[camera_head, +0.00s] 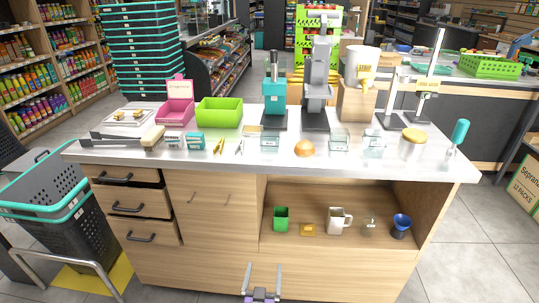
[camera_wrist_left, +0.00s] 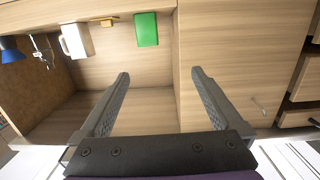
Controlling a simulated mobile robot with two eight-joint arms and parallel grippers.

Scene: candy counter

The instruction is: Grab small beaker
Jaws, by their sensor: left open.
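My left gripper (camera_head: 264,268) is open and empty, low in front of the counter. Its two fingers also show in the left wrist view (camera_wrist_left: 160,85), pointing toward the open shelf, apart from everything on it. A white jug-like vessel with a handle (camera_head: 338,221) stands on the shelf; it also shows in the wrist view (camera_wrist_left: 74,40). Right of it in the head view is a small clear or metallic item (camera_head: 369,226). I cannot tell which is the small beaker. Small clear glass containers (camera_head: 339,140) stand on the counter top. My right gripper is not in view.
The counter top (camera_head: 290,170) forms a ledge above the shelf. Drawers (camera_head: 135,208) flank it on the left. The shelf's front is clear.

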